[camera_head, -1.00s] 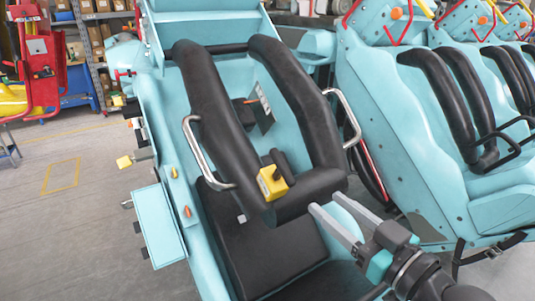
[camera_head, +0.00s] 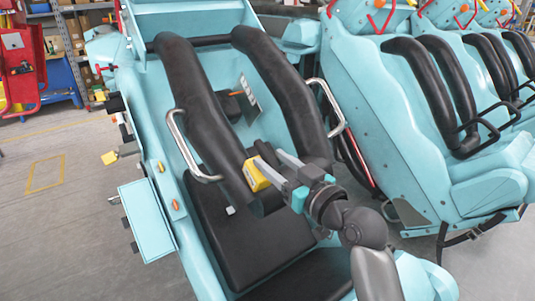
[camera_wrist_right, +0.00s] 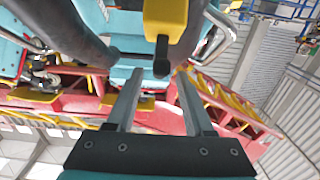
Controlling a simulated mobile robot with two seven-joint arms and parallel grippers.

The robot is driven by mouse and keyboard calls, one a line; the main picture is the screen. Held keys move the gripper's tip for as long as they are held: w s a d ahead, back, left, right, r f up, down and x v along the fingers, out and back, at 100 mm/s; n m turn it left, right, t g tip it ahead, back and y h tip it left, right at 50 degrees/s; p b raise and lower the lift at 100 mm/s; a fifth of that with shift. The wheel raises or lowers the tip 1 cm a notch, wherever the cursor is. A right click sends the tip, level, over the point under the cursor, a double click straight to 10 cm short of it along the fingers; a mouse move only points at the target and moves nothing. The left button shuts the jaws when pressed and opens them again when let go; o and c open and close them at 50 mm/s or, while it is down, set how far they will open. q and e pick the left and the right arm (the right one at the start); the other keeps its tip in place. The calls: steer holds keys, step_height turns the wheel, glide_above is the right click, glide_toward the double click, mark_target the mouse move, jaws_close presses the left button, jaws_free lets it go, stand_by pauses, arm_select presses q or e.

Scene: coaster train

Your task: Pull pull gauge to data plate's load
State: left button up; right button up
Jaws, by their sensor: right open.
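The pull gauge, a yellow box (camera_head: 256,174) with a black handle, sits at the lower end of the black restraint on the near turquoise seat. My right gripper (camera_head: 267,157) is open, its fingers reaching in at the gauge from the right. In the right wrist view the yellow body (camera_wrist_right: 166,22) is at the top, and its black stem (camera_wrist_right: 161,58) points down towards the gap between the open fingertips (camera_wrist_right: 160,73). Nothing is held. A small pale plate (camera_head: 248,92) is on the seat back between the restraint arms; its print is unreadable. My left gripper is not in view.
Chrome grab handles (camera_head: 183,148) stick out on both sides of the restraint. A turquoise side box (camera_head: 147,220) is at the left of the seat. More train seats (camera_head: 440,130) stand at the right. The grey floor (camera_head: 60,215) at the left is clear.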

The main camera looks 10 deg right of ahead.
steer(key=shift+x, duration=1.3)
jaws_close()
stand_by(0.5)
